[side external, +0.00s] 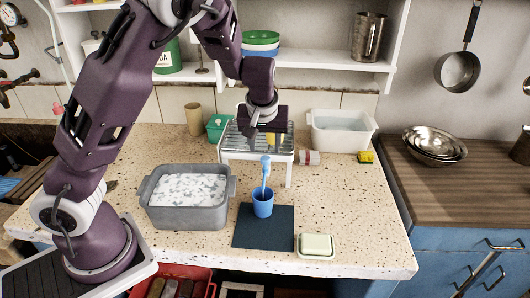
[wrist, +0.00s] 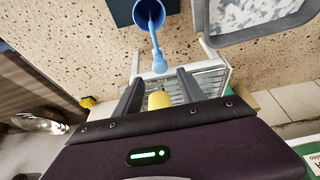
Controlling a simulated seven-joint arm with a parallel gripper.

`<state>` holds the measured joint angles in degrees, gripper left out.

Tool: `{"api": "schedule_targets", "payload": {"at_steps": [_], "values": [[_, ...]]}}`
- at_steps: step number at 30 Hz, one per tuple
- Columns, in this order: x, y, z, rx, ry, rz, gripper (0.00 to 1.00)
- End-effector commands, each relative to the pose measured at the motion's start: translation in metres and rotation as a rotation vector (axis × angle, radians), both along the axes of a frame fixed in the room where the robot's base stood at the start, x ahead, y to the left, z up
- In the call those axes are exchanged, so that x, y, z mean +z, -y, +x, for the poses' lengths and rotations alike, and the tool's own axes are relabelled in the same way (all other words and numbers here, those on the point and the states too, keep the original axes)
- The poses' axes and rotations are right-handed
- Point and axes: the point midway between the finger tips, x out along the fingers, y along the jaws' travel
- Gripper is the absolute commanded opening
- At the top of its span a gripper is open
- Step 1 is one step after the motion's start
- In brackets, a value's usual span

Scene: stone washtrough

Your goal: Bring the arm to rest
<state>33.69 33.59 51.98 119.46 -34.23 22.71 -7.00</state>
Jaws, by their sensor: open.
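My gripper (side external: 265,142) hangs over the white slatted rack (side external: 229,155) in the side view, fingers pointing down. In the wrist view its two fingers (wrist: 159,88) are apart, and nothing is gripped. A yellow round object (wrist: 159,100) shows between them, apparently on the rack beyond; its distance from the fingers is hard to judge. A blue cup (side external: 262,208) stands upright on a dark mat (side external: 252,235) in front of the rack. A blue long-handled brush (side external: 265,170) stands in it, its head hidden inside the cup.
A grey basin of foamy water (side external: 187,217) stands left of the mat; a soap dish with soap (side external: 317,245) is at right. Behind are a white tub (side external: 341,133), a yellow sponge (side external: 366,157), a tan cup (side external: 194,120) and a green box (side external: 217,128). A shelf (side external: 320,58) hangs above.

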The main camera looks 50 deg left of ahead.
Motion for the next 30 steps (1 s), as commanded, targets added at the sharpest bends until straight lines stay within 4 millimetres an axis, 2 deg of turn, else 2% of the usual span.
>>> {"api": "schedule_targets", "payload": {"at_steps": [3,11,14,17,19,22,24,27,30], "values": [[0.008,0.002,-0.002,0.001,0.000,0.000,0.47],[0.009,0.003,-0.004,0.000,-0.001,-0.006,0.47],[0.021,0.018,-0.019,-0.037,-0.010,-0.094,0.47],[0.058,0.051,-0.057,-0.164,-0.008,-0.251,0.47],[0.092,0.074,-0.095,-0.299,0.014,-0.321,0.47],[0.131,0.094,-0.156,-0.499,0.059,-0.317,0.47],[0.146,0.100,-0.196,-0.618,0.085,-0.248,0.47],[0.151,0.100,-0.240,-0.730,0.101,-0.116,0.47],[0.148,0.097,-0.265,-0.780,0.099,-0.008,0.47]]}}
